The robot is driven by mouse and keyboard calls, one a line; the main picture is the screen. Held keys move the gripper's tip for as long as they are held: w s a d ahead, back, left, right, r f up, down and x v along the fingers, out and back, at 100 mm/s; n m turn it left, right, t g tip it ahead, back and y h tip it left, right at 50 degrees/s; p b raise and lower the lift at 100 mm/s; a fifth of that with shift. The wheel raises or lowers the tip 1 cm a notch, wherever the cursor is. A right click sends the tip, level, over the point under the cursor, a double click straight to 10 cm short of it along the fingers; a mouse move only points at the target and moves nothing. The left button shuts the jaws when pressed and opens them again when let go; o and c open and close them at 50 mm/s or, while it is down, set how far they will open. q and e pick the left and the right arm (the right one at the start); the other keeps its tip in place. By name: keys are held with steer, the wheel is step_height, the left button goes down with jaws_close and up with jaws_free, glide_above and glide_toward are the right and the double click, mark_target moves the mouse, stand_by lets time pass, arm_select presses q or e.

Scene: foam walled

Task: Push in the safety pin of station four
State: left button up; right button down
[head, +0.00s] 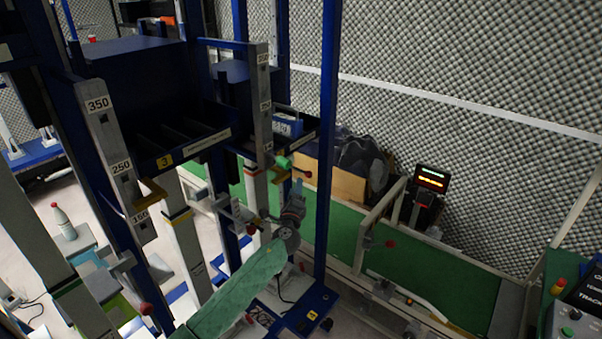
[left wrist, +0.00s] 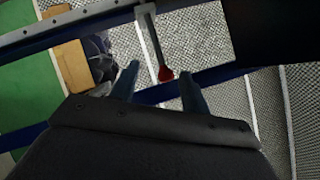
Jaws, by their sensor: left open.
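A safety pin with a dark red knob (head: 308,174) sticks out at the blue and grey frame in the head view, just beyond my left gripper (head: 297,188). In the left wrist view a pin with a red knob (left wrist: 165,74) on a grey metal bar (left wrist: 151,38) shows between the two fingertips of my left gripper (left wrist: 160,80). The gripper is open and empty. I cannot tell whether the knob touches a finger. The station number beside this pin is not readable; the nearer shelf carries a yellow label 3 (head: 165,161). My right gripper is not in view.
A blue upright post (head: 328,130) stands just right of my gripper. Grey height-marked posts (head: 115,150) with other red knobs (head: 146,309) stand at left. A green conveyor (head: 440,270) with a rail runs behind, and a cardboard box (head: 335,182) lies beyond the frame.

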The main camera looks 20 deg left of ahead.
mark_target(309, 174)
arm_select(q)
steer(key=shift+w+d+r+n+h+p, duration=0.45)
steer(key=shift+w+n, duration=0.3)
steer(key=shift+w, duration=0.55)
steer(key=shift+w+d+r+n+h+p, duration=0.25)
steer(key=shift+w+n+h+p, duration=0.45)
steer(key=shift+w, duration=0.6)
steer(key=shift+w+d+r+n+h+p, duration=0.25)
steer(key=shift+w+d+n+h+p, duration=0.15)
steer(key=shift+w+n, duration=0.7)
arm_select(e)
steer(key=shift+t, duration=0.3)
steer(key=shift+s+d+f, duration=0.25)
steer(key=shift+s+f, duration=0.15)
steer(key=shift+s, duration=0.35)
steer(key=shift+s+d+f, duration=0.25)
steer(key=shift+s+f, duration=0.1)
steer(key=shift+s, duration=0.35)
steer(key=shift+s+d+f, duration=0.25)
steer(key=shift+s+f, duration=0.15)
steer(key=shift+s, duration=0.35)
arm_select(q)
steer(key=shift+w+m, duration=0.2)
steer(key=shift+m, duration=0.05)
